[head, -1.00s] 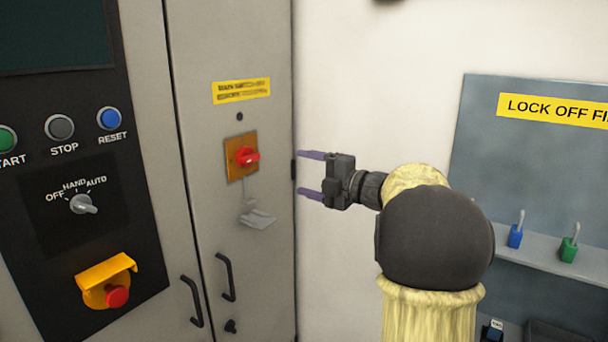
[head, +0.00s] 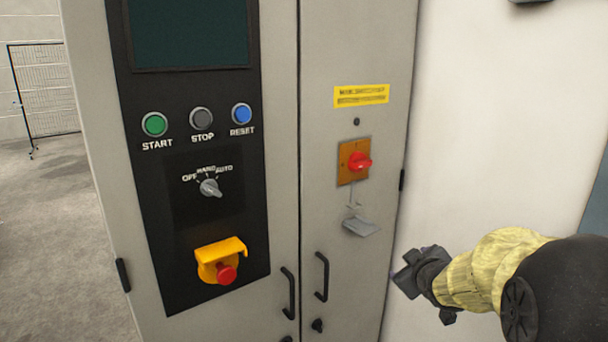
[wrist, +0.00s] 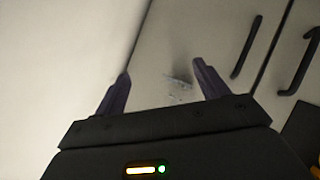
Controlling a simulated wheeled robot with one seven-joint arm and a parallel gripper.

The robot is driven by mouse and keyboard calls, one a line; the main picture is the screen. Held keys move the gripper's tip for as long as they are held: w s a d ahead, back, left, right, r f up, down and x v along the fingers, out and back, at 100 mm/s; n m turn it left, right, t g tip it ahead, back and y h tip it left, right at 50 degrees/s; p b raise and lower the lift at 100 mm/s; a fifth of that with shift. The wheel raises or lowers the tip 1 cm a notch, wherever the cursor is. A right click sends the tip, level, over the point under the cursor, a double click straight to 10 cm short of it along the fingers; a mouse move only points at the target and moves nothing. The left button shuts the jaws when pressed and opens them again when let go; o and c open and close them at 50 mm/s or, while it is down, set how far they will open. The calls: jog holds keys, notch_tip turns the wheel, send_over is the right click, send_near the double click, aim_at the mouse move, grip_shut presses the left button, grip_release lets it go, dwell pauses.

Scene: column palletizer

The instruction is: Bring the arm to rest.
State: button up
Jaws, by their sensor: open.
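My gripper (head: 418,274) is at the lower right of the head view, in front of the white wall and right of the grey cabinet. My arm comes in from the right edge with a yellow sleeve. In the wrist view my gripper (wrist: 160,92) shows two dark fingers spread apart with nothing between them. Beyond them is the cabinet door (wrist: 195,45), with a blurred small grey piece on it. The fingers look clear of the cabinet.
The cabinet (head: 345,245) carries a red rotary switch (head: 359,162), a grey hasp-like piece (head: 360,226) and black handles (head: 322,277). Left of these are START, STOP and RESET buttons, a selector knob (head: 210,187) and a red emergency button (head: 226,273). Open floor (head: 45,240) lies at far left.

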jog(key=s+a+f+m+g, duration=0.4)
jog(key=s+f, duration=0.3)
jog(key=s, duration=0.4)
jog(key=s+a+f+m+g, duration=0.35)
jog(key=s+f+g, duration=0.35)
jog(key=s, duration=0.4)
notch_tip(320, 180, up, 13)
jog(key=a+t+p, duration=0.1)
jog(key=p, duration=1.2)
jog(key=shift+n+y+p, duration=0.3)
jog(key=shift+n, duration=0.05)
